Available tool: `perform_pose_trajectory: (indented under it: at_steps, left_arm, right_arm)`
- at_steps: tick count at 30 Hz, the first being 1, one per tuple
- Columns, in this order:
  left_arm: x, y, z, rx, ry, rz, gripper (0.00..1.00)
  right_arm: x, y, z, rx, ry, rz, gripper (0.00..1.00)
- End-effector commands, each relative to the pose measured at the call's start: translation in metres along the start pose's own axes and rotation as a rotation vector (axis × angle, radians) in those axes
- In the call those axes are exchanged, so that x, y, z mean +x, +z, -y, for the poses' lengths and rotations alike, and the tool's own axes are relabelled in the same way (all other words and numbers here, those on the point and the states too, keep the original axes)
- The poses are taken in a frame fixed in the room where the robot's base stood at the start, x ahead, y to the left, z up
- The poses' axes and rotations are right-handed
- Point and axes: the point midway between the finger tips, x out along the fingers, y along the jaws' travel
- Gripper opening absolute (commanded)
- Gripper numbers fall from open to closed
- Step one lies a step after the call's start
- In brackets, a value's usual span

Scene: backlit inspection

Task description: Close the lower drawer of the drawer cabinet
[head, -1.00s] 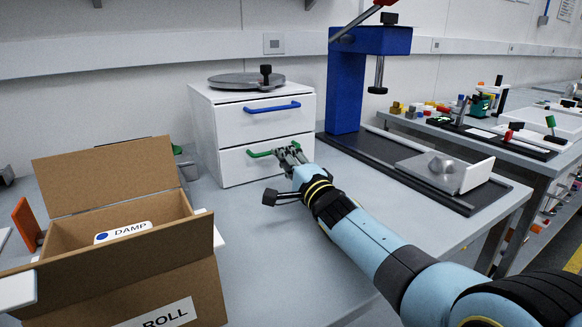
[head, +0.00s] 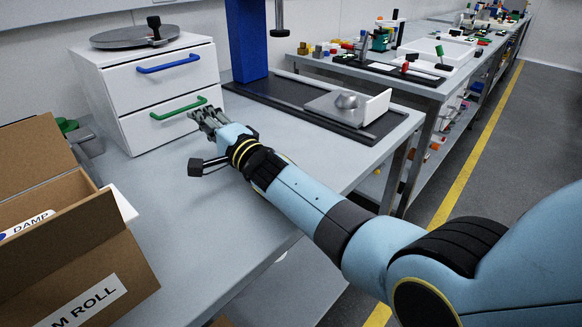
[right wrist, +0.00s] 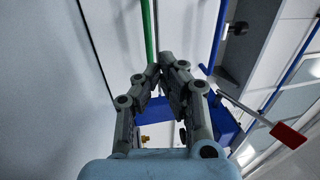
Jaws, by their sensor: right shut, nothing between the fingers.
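The white drawer cabinet (head: 92,95) stands on the bench at the upper left of the head view. Its upper drawer has a blue handle (head: 168,64). Its lower drawer (head: 140,136) has a green handle (head: 178,108). The lower drawer's front looks flush, or nearly so, with the upper one. My right gripper (head: 206,115) is shut and empty at the right end of the green handle; I cannot tell whether it touches. In the right wrist view the green handle (right wrist: 149,30) runs just beyond the shut fingertips (right wrist: 161,70). My left gripper is out of view.
A dark turntable (head: 135,34) sits on the cabinet. An open cardboard box (head: 75,260) stands at the left front. A blue press stand (head: 246,40) on a dark base is right of the cabinet. The bench before the cabinet is mostly clear.

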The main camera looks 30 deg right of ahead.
Motion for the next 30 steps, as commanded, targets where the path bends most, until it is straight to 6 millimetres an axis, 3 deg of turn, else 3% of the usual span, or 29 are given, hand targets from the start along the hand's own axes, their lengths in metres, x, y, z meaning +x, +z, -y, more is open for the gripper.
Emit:
perform_pose_trajectory:
  at_steps: [5,19,30]
  left_arm:
    - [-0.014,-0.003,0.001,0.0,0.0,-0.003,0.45]
    - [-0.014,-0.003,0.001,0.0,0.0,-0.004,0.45]
    - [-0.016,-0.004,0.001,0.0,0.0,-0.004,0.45]
  right_arm:
    - [-0.041,0.0,0.009,0.0,0.003,0.0,0.0]
    - [-0.143,-0.001,0.021,0.0,0.007,0.001,0.0]
    - [-0.221,-0.001,0.02,0.0,0.006,0.002,0.0]
